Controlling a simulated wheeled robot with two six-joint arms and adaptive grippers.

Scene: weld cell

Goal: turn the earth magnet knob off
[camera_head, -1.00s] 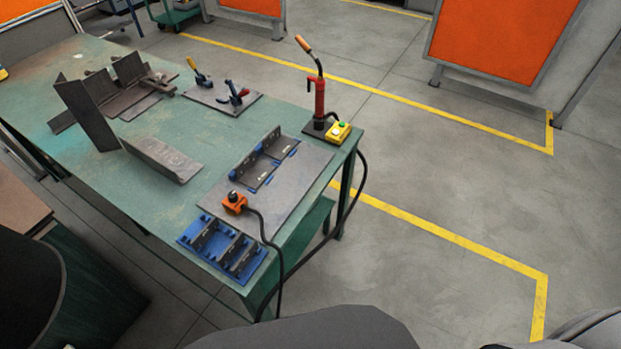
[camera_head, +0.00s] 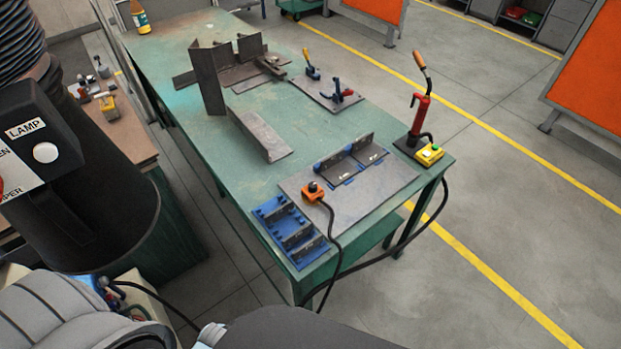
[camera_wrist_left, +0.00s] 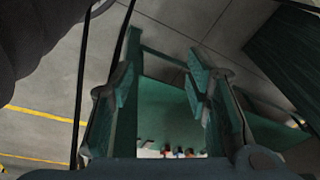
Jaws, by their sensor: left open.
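The earth magnet (camera_head: 313,192) is a small orange block with a black knob on top. It sits on the left part of a grey steel plate (camera_head: 385,191) near the front of the green table (camera_head: 215,151), with a black cable running from it over the edge. The way the knob points is too small to tell. My left gripper (camera_wrist_left: 162,90) is open in the left wrist view, with nothing between its fingers; green table parts show beyond it. The gripper is outside the head view. My right gripper is not in view.
A blue fixture (camera_head: 290,232) with brackets lies beside the magnet. Steel angles (camera_head: 208,80) stand farther back. A dark box marked LAMP (camera_head: 40,140) is close at left.

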